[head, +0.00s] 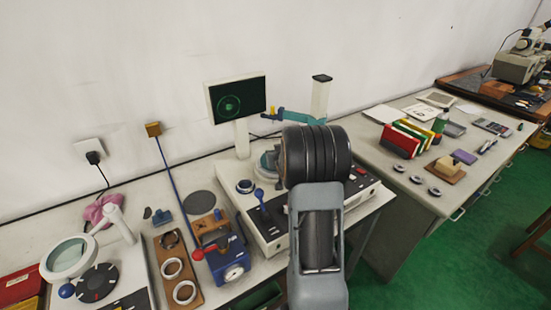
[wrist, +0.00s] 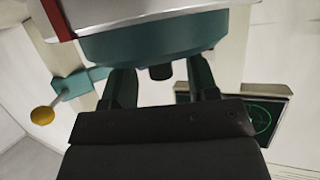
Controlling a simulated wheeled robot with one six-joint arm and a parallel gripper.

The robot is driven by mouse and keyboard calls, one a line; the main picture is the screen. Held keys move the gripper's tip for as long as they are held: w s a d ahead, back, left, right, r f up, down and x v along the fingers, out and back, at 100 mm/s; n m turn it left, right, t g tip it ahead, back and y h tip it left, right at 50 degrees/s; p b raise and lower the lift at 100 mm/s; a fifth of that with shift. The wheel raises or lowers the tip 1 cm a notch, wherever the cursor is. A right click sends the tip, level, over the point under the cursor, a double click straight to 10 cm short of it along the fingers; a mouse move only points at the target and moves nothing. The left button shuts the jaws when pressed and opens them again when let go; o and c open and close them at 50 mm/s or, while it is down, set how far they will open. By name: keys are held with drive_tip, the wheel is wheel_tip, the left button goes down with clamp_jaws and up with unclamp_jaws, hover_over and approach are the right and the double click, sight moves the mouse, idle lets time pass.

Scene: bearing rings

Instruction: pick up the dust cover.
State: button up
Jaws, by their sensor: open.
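I cannot tell for certain which thing is the dust cover. A crumpled pink cloth (head: 100,210) lies at the left of the near bench, behind the ring-lens lamp (head: 68,258). My arm's dark wrist hides my gripper in the head view. In the wrist view my gripper (wrist: 160,72) is open, with its two dark green fingers apart. A teal round part with a small dark knob (wrist: 160,72) shows beyond and between the fingers. Whether the fingers touch it I cannot tell. Nothing is visibly held.
A screen (head: 238,98) and a post with a teal arm (head: 295,116) stand at the back of the near bench. A tray of rings (head: 172,270) and a blue device (head: 228,258) are left of my arm. Folders (head: 405,138) and small rings lie on the right bench.

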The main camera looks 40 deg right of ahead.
drive_tip(key=shift+c, duration=0.4)
clamp_jaws()
drive_tip(key=shift+r, duration=0.15)
